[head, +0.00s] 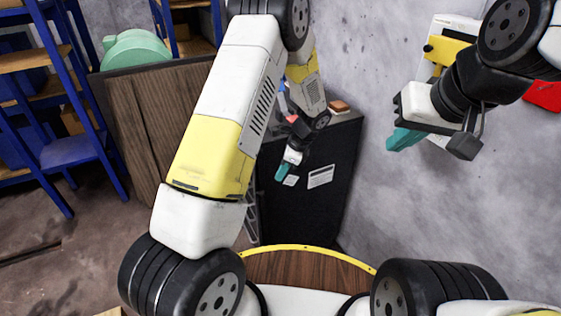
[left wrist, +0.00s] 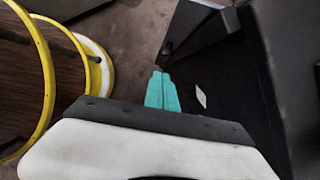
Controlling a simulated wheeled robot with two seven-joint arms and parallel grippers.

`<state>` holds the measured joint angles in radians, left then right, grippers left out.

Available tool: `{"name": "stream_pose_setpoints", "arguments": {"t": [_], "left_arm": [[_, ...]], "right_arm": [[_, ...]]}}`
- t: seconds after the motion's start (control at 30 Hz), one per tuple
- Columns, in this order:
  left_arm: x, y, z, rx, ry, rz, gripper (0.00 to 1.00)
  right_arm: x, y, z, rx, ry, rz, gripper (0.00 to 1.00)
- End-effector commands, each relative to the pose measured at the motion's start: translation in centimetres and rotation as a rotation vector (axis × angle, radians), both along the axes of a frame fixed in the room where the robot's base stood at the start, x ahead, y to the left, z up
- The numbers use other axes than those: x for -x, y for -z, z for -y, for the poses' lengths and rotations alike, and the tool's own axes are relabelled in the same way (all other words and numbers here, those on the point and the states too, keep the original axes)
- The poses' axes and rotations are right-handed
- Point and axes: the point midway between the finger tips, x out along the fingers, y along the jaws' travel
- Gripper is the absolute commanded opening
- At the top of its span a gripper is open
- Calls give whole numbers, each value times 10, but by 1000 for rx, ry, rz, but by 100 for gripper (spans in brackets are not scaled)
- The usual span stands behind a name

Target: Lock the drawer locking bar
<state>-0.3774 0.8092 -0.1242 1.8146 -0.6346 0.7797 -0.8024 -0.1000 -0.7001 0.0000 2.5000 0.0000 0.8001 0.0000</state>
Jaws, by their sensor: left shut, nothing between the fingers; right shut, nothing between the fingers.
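A black cabinet (head: 308,205) with white labels stands beyond my base, against the grey wall. My left gripper (head: 282,172) has teal fingers, shut and empty, in front of the cabinet's upper part in the head view. In the left wrist view the shut teal fingers (left wrist: 161,90) are beside the dark cabinet face (left wrist: 232,95), left of a small white label (left wrist: 201,97). A dark angled bar-like part (left wrist: 200,38) stands out there above the fingers; I cannot tell if it is the locking bar. My right gripper (head: 403,139) is shut and empty, raised at the right, away from the cabinet.
A brown item (head: 339,106) lies on the cabinet top. Blue shelving (head: 60,130) and a dark wooden cabinet (head: 150,120) with a green object (head: 138,48) stand at the left. Open floor (head: 70,255) lies at the lower left. A red object (head: 541,95) is at the far right.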

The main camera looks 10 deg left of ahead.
Motion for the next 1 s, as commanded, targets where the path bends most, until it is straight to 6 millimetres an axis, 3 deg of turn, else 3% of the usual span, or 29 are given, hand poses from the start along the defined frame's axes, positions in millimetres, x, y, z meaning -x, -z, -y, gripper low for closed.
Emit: {"name": "stream_pose_setpoints", "arguments": {"t": [0.4, 0.63, 1.0], "left_arm": [[0, 79, -35, -2, -2, -2, 0], [-2, 76, -65, -1, -3, 1, 0], [-2, 76, -71, 0, -1, 1, 0]], "right_arm": [[0, 0, 0, 0, 0, 0, 0], [0, 0, 0, 0, 0, 0, 0], [0, 0, 0, 0, 0, 0, 0]]}}
